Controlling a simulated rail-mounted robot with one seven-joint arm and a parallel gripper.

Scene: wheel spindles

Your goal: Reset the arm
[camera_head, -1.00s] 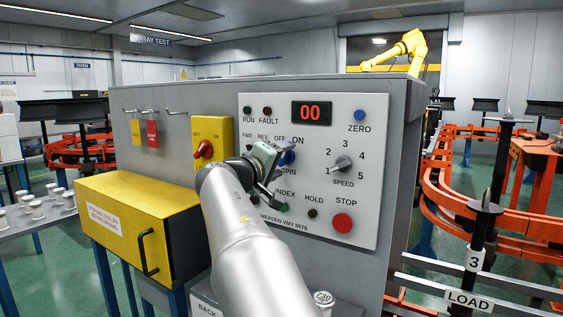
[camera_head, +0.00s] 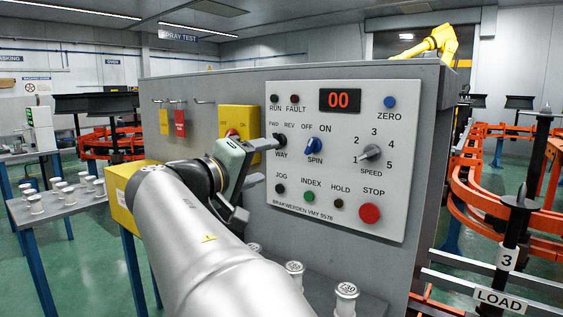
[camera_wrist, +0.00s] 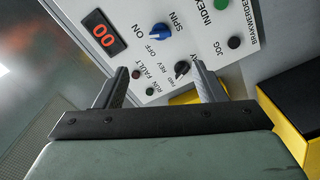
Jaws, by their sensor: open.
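My gripper (camera_head: 268,160) is at the left edge of the control panel (camera_head: 420,215), in front of the machine, with its jaws apart and nothing between them. In the wrist view my gripper (camera_wrist: 160,75) shows two separate fingers pointing toward the panel face. The black WAY knob (camera_wrist: 181,69) appears between and beyond the fingertips; in the head view the WAY knob (camera_head: 279,141) is partly covered by a finger. The blue SPIN switch (camera_head: 314,146) stands clear of the gripper, to its right. The display (camera_head: 340,100) reads 00.
A grey SPEED knob (camera_head: 369,153) and red STOP button (camera_head: 370,213) are on the panel's right. A yellow box (camera_head: 122,195) is left of my arm. White capped parts (camera_head: 345,296) stand below the panel. Orange rails (camera_head: 480,205) and a black spindle (camera_head: 514,240) are at right.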

